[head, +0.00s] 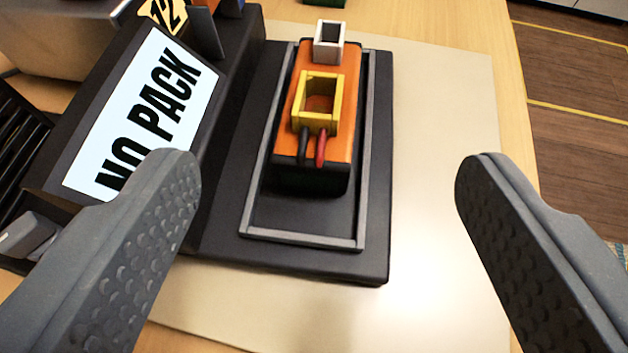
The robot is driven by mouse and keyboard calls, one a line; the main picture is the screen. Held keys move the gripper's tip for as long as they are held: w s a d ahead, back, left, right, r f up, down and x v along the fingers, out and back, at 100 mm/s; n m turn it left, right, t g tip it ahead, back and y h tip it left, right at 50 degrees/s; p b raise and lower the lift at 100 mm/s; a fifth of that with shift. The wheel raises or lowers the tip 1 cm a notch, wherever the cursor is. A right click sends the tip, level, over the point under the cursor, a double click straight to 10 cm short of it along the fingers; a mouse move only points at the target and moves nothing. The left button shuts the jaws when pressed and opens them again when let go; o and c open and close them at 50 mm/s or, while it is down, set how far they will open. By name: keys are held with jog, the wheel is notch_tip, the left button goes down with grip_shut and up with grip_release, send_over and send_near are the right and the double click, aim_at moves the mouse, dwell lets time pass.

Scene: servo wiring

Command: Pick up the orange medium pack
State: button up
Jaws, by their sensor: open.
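The orange medium pack (339,147) lies in a grey-framed tray (300,237) on a black base. It is an orange block with black sides. A yellow connector (318,115) with a black and a red lead sits on its top, and a white connector (329,42) is at its far end. My gripper (328,170) is open and empty. One finger is at the left of the picture and one at the right, with the pack between and beyond them. Neither finger touches the pack.
Left of the tray stands a dark unit with a screen (143,111) reading "NO PACK" and a yellow tag (163,15) marked 12. A pale mat (440,150) on the wooden table is clear to the right. The table's edge is at the right, with floor beyond.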

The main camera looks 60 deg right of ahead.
aim_at(325, 85)
jog(key=x, duration=0.4)
jog(key=b+x, duration=0.1)
jog(key=x, duration=0.3)
jog(key=shift+d+f, duration=0.15)
jog(key=shift+f, duration=0.2)
jog(key=shift+f+b+x, duration=0.25)
jog(key=shift+b+x, duration=0.3)
jog(key=shift+x, duration=2.1)
jog(key=shift+a, duration=0.25)
jog(key=c, duration=1.4)
